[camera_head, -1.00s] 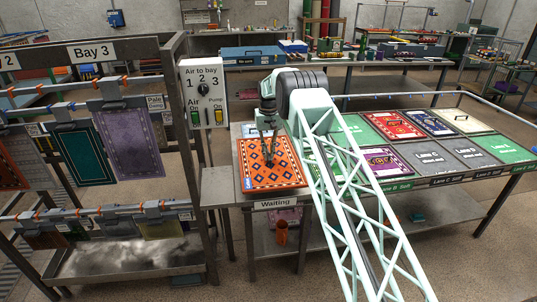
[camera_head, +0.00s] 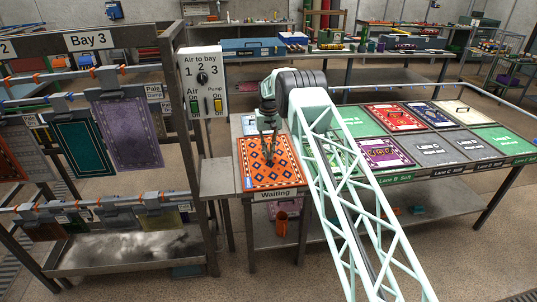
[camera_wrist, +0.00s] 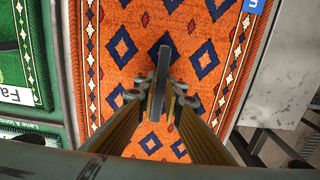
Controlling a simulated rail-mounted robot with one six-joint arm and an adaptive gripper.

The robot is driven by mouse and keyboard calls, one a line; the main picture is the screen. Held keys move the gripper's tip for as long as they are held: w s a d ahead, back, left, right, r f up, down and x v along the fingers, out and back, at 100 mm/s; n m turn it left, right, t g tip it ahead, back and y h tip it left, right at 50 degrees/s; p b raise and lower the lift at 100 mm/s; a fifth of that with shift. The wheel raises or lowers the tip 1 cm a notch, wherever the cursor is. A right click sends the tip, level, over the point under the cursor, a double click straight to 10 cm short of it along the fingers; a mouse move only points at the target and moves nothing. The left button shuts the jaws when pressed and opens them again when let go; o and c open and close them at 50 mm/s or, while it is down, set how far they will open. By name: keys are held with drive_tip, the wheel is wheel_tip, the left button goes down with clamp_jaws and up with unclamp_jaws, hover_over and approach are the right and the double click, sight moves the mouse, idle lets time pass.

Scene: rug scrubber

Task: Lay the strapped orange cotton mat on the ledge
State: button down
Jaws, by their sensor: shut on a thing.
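The orange mat (camera_head: 285,171) has blue diamonds and a patterned border, and appears flat over the table section labelled Waiting (camera_head: 267,195). It fills the middle of the wrist view (camera_wrist: 190,50). My gripper (camera_head: 269,158) is over the mat's middle, pointing down. In the wrist view my gripper's fingers (camera_wrist: 162,98) are shut on the dark grey strap (camera_wrist: 162,66) standing up from the mat. Whether a small gap remains beneath the mat cannot be told. A bare grey metal ledge (camera_head: 217,178) lies just left of the mat; it also shows in the wrist view (camera_wrist: 284,75).
The table (camera_head: 345,196) continues right with several mats on labelled lanes; green ones (camera_wrist: 22,50) lie close beside the orange mat. A rack (camera_head: 178,125) with hanging mats and a switch box (camera_head: 202,80) stand at left. An orange cup (camera_head: 281,222) is on the lower shelf.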

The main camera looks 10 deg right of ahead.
drive_tip(key=shift+f, duration=0.55)
idle(0.9)
drive_tip(key=c, duration=2.7)
unclamp_jaws()
drive_tip(key=shift+r, duration=0.15)
drive_tip(key=shift+r+p, duration=1.15)
drive_tip(key=shift+r, duration=2.65)
drive_tip(key=shift+r, duration=0.1)
